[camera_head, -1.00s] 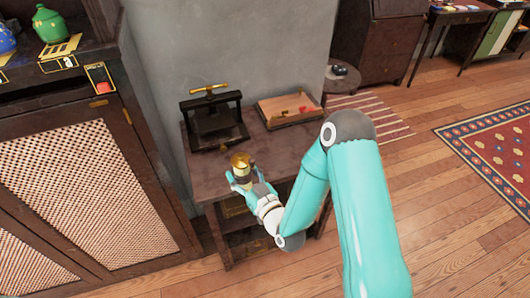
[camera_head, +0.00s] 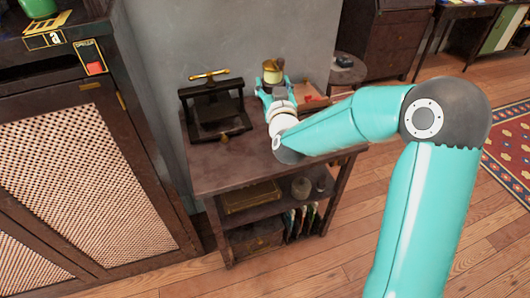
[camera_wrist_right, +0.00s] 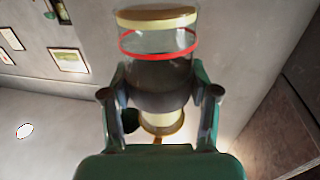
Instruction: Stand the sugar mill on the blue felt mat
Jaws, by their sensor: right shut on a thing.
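My right gripper (camera_head: 273,90) is shut on the sugar mill (camera_head: 273,74), which has a gold top and a dark body. In the right wrist view the mill (camera_wrist_right: 157,65) shows a pale gold cap, clear glass with a red band and a dark lower part between the fingers. In the head view it looks roughly upright, held over the back right of the dark wooden table (camera_head: 222,172). I cannot make out a blue felt mat in these frames. My left gripper is not in view.
A black press (camera_head: 214,115) with a brass handle stands at the table's back left. A tray with a red thing (camera_head: 312,99) is partly hidden behind my right arm. A tall cabinet (camera_head: 85,150) is on the left. The table's front left is clear.

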